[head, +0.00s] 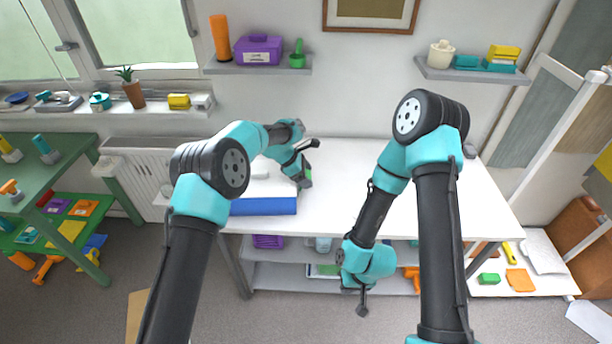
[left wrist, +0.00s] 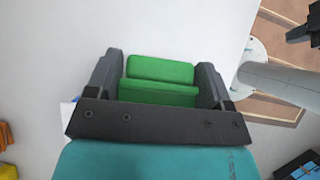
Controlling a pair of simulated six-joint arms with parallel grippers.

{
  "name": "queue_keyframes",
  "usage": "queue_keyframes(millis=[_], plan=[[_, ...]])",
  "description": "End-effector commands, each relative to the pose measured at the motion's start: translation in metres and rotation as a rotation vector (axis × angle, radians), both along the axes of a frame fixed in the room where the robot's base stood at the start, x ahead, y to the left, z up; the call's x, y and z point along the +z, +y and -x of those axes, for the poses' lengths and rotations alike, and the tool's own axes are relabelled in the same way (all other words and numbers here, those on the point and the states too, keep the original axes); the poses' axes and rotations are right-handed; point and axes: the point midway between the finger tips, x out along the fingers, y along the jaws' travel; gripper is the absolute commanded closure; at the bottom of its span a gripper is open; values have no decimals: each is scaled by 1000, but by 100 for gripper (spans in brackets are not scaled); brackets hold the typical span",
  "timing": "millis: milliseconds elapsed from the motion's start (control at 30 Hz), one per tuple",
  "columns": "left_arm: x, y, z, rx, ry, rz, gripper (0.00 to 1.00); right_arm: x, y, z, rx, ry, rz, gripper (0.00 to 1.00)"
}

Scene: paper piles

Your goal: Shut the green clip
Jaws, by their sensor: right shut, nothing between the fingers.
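The green clip (left wrist: 160,80) shows in the left wrist view as two green parts with a narrow line between them. It lies between the two dark fingers of my left gripper (left wrist: 160,75) and fills the width between them. In the head view my left gripper (head: 306,163) is over the white table, at the right end of the blue-fronted pile, and a bit of the green clip (head: 308,173) shows beside it. The gripper hides much of the clip there. My right gripper (head: 362,309) is shut and empty, hanging low in front of the table.
The white table (head: 400,215) is clear in its middle and right. A white pile with a blue front (head: 263,206) lies at its left. A shelf (head: 270,278) with several things is below. A radiator (head: 150,165) and a green table (head: 60,165) stand left.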

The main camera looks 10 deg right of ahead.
Motion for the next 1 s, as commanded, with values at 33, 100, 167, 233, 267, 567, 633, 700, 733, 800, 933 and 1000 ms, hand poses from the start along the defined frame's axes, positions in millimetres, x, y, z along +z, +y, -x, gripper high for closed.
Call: queue_keyframes(millis=[33, 100, 167, 233, 267, 567, 633, 700, 733, 800, 933, 1000], plan=[[0, 0, 0, 0, 0, 0, 21, 0, 0, 0, 0, 0, 0, 100], [0, 0, 0, 0, 0, 0, 14, 0, 0, 0, 0, 0, 0, 100], [0, 0, 0, 0, 0, -1, 8, 0, 0, 0, 0, 0, 0, 100], [0, 0, 0, 0, 0, -1, 8, 0, 0, 0, 0, 0, 0, 100], [0, 0, 0, 0, 0, -1, 8, 0, 0, 0, 0, 0, 0, 100], [6, 4, -1, 1, -2, 0, 8, 0, 0, 0, 0, 0, 0, 100], [12, 8, -2, 1, -2, 0, 8, 0, 0, 0, 0, 0, 0, 100], [19, 14, -4, 2, -2, 1, 8, 0, 0, 0, 0, 0, 0, 100], [24, 16, -5, 2, -3, 1, 8, 0, 0, 0, 0, 0, 0, 100], [33, 23, -6, 2, -3, 0, 8, 0, 0, 0, 0, 0, 0, 100], [53, 38, -9, 3, -2, -1, 8, 0, 0, 0, 0, 0, 0, 100], [65, 45, -10, 2, -2, 1, 8, 0, 0, 0, 0, 0, 0, 100]])
